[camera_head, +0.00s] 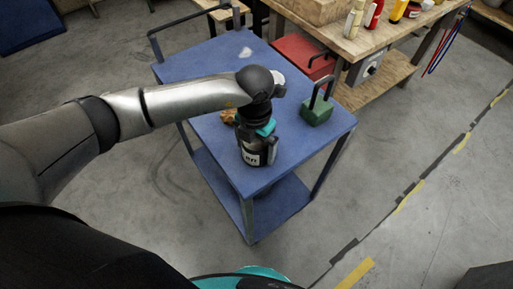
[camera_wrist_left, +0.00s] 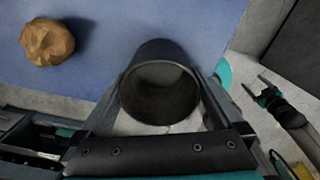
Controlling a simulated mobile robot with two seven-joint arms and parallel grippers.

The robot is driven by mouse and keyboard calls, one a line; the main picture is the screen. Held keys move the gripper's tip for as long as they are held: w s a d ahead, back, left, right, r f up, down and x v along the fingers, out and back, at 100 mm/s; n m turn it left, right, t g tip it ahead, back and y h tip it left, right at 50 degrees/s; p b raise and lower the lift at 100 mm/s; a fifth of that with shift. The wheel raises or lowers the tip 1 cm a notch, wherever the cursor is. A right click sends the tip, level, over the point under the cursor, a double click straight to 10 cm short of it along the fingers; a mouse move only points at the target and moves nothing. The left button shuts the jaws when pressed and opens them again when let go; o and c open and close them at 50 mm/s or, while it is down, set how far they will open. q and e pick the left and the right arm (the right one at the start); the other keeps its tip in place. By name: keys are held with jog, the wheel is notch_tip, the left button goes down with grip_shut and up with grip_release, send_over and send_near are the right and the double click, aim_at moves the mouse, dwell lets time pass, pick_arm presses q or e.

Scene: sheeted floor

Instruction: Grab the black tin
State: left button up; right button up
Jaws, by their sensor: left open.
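The black tin (camera_head: 250,158), with a white label, stands upright near the front corner of the blue cart's top. In the left wrist view the open mouth of the tin (camera_wrist_left: 160,92) shows between my two fingers. My left gripper (camera_head: 262,138) is open and reaches down over the tin, one finger on each side. Contact between the fingers and the tin cannot be made out. In the left wrist view my right gripper (camera_wrist_left: 262,92) seems to show small at the right, away from the tin.
The blue cart (camera_head: 205,62) has a lower shelf. A brown lump (camera_head: 229,117), also in the left wrist view (camera_wrist_left: 47,42), lies beside the tin. A green block with a handle (camera_head: 317,111) stands to the right. A red box (camera_head: 300,57) and a wooden bench (camera_head: 400,40) are behind.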

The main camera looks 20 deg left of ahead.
pick_arm(q)
jog(key=shift+f, duration=0.1)
jog(key=shift+c, duration=0.2)
jog(key=c, duration=1.1)
jog(key=shift+c, duration=0.2)
